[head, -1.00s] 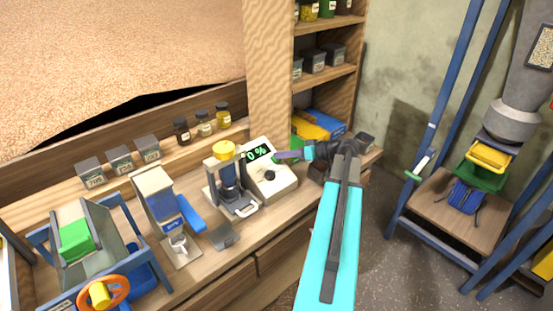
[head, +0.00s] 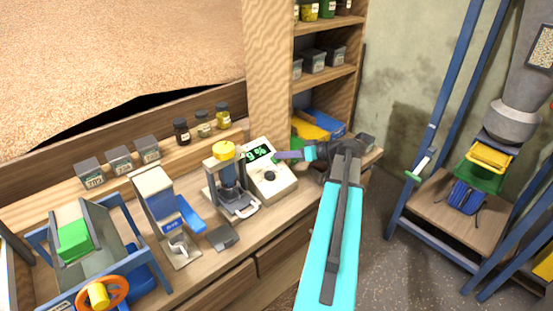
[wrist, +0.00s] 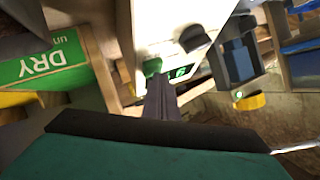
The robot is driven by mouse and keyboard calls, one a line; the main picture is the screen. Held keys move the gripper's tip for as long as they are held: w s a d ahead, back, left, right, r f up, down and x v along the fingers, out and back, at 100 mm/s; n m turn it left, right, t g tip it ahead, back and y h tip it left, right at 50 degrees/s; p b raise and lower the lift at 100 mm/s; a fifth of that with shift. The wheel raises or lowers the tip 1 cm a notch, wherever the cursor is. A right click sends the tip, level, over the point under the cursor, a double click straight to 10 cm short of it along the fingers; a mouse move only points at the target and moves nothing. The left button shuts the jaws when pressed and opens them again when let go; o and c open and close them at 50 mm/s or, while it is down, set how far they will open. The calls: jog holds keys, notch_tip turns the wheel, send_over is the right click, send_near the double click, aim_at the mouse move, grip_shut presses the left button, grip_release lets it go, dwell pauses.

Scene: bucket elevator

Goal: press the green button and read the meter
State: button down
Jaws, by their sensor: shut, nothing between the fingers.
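The meter (head: 282,185) is a white box with a black knob on the worktop. Its dark display (head: 258,153) shows green characters that look like 9 %; I cannot tell if another digit stands before the 9. My gripper (head: 277,156) is shut and empty, its tip at the meter's upper right edge beside the display. In the wrist view, the green button (wrist: 152,67) is right at the tips of my gripper (wrist: 158,80). They seem to touch, but the exact contact is hidden. The lit display (wrist: 181,72) is beside the fingers.
A grey device with a yellow knob (head: 223,150) stands just left of the meter. Jars and labelled tins line the ledge behind. Shelves (head: 325,75) stand behind my arm. A blue frame stands at right.

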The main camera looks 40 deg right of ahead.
jog(key=shift+s+r, duration=0.35)
jog(key=shift+r, duration=0.3)
jog(key=shift+r, duration=0.1)
jog(key=shift+s+a+r+p, duration=0.1)
jog(key=shift+s+r, duration=0.3)
jog(key=shift+r, duration=0.3)
jog(key=shift+s+d+r+p, duration=0.15)
jog(key=shift+s+r, duration=0.2)
jog(key=shift+r, duration=0.4)
jog(key=shift+s+a+r+p, duration=0.15)
jog(key=shift+s+r, duration=0.25)
jog(key=shift+r, duration=0.3)
